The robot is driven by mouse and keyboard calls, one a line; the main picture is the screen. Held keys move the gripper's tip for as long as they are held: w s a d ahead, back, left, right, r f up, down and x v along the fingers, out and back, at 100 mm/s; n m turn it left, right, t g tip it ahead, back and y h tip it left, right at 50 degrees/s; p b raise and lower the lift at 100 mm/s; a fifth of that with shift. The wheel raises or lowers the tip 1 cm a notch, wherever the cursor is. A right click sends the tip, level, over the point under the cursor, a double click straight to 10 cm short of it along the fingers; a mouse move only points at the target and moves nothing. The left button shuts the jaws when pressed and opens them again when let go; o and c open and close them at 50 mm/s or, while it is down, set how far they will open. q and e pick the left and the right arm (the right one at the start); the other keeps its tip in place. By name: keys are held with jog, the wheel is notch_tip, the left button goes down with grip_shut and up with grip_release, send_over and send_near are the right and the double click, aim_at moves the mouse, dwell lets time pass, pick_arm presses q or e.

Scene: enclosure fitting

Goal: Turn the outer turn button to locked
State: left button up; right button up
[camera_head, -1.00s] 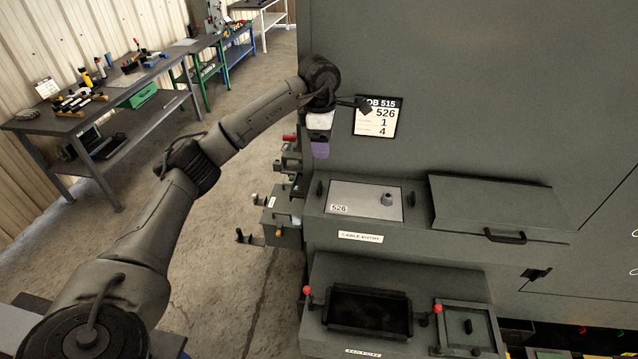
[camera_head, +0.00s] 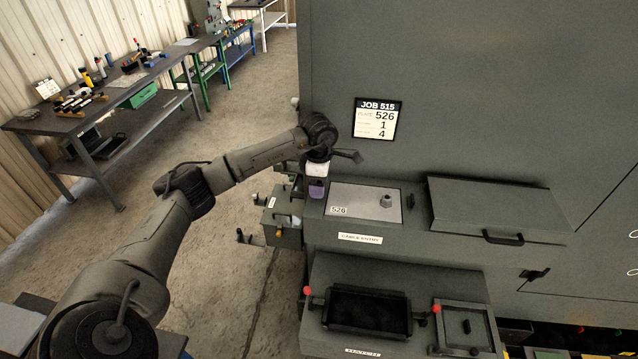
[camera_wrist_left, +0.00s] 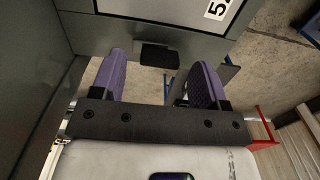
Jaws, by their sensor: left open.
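The grey cable-entry plate (camera_head: 362,203), labelled 526, lies on the cabinet ledge. A dark turn button (camera_head: 411,201) stands at its right edge. The left, outer turn button is hidden behind my left gripper in the head view. In the left wrist view a black turn button (camera_wrist_left: 160,55) sits on the grey ledge beside the plate's edge, seen between the fingers and apart from both. My left gripper (camera_head: 316,190) is above the ledge's left end, pointing down. In the left wrist view its purple fingers (camera_wrist_left: 159,80) are open and empty. My right gripper is out of view.
A hinged cover with a black handle (camera_head: 504,238) is right of the plate. Below is a dark recessed tray (camera_head: 369,311) between red knobs. Brackets (camera_head: 281,225) project from the cabinet's left side. A job card (camera_head: 377,119) is on the wall behind.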

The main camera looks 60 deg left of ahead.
pick_arm(q)
jog(key=shift+f, duration=0.6)
jog(key=c, duration=0.9)
